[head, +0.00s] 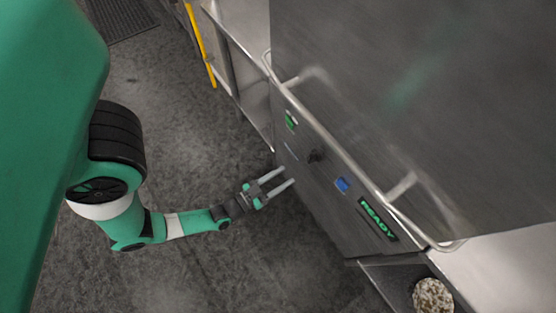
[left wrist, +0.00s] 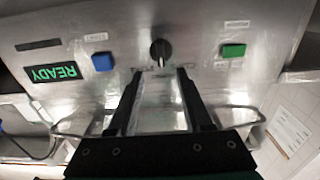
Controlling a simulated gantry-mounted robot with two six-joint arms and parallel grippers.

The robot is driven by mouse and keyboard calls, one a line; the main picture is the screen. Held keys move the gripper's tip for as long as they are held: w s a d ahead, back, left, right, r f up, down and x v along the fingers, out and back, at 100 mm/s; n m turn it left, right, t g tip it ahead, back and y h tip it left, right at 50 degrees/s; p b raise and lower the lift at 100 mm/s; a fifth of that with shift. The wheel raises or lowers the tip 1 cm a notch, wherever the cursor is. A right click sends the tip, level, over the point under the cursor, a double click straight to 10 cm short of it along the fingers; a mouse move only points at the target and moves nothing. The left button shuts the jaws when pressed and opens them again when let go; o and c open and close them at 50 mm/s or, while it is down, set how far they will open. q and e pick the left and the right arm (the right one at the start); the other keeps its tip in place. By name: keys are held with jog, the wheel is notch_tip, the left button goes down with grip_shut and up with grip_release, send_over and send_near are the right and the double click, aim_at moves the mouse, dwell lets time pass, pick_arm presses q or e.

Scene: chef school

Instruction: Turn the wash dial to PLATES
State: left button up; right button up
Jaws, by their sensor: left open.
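The wash dial (head: 316,156) is a small black knob on the front panel of the steel dishwasher (head: 330,200). It also shows in the left wrist view (left wrist: 160,51), upside down, with a pale mark on it. Small labels sit around the dial but are too blurred to read. My left gripper (head: 289,176) is open and empty, in front of the panel. In the left wrist view its fingertips (left wrist: 160,73) are on either side of a line to the dial, a little short of it. My right gripper is not in view.
A green button (head: 291,121), a blue button (head: 342,185) and a lit READY display (head: 377,219) share the panel. A bar handle (head: 345,150) runs along the panel's upper edge. Steel counters flank the machine. The floor (head: 200,275) beside my left arm is clear.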

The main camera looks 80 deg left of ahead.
pick_arm(q)
jog(key=shift+v, duration=1)
jog(key=shift+a, duration=0.1)
